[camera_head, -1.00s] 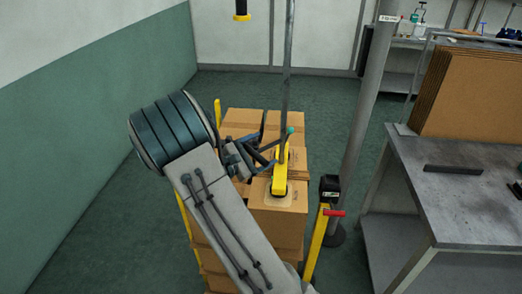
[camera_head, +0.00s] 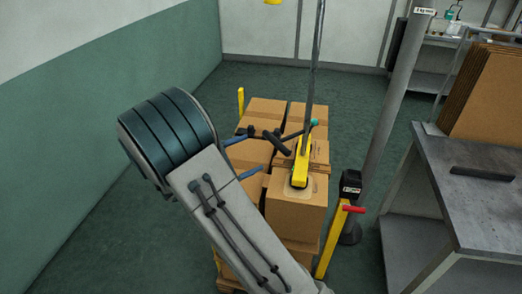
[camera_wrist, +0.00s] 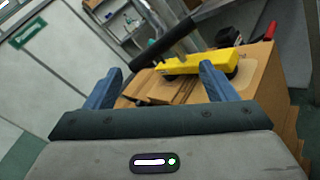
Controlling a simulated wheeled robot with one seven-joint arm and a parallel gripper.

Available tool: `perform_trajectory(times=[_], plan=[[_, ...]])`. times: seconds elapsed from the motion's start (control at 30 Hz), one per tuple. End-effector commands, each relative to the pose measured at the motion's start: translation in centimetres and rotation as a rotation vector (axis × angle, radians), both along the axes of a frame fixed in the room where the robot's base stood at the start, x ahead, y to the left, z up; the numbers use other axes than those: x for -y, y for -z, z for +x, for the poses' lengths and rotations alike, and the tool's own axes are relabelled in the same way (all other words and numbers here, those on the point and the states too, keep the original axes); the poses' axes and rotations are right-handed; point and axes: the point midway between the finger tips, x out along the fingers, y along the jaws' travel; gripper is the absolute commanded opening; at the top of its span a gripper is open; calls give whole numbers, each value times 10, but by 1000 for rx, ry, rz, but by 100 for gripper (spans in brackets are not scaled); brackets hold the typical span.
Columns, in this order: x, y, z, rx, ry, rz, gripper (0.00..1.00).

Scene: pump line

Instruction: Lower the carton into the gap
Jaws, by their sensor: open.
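The carton (camera_head: 296,214) is brown and sits at the near right of the stack, apparently upright. A yellow lifter head (camera_head: 300,168) with a dark round pad rests on its top, under a grey tube. The carton top and yellow head also show in the wrist view (camera_wrist: 258,70). My gripper (camera_head: 246,155) is open and empty, just left of the lifter's black handle (camera_head: 270,138). In the wrist view, its blue fingers (camera_wrist: 160,84) stand apart, with the handle beyond them. The carton's underside and far sides are hidden, so I cannot tell how fully it is seated.
Other cartons (camera_head: 267,106) fill the pallet stack behind and left. A yellow post (camera_head: 332,240) with a black box and red handle stands close right, near a grey column (camera_head: 392,110). A metal workbench (camera_head: 470,205) is farther right. Floor at left is clear.

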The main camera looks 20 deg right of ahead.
Motion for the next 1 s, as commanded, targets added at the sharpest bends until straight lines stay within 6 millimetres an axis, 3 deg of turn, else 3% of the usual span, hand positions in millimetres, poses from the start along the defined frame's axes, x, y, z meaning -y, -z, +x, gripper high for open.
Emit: perform_trajectory(times=[0.4,0.53,0.57,0.67,0.83,1.0], plan=[[-10,0,-2,0,0,0,78],[-7,-1,-6,4,14,19,43],[-5,-2,-8,7,25,34,43],[8,-4,-24,20,85,124,43],[32,-4,-75,83,258,400,43],[34,-3,-127,190,423,712,43]])
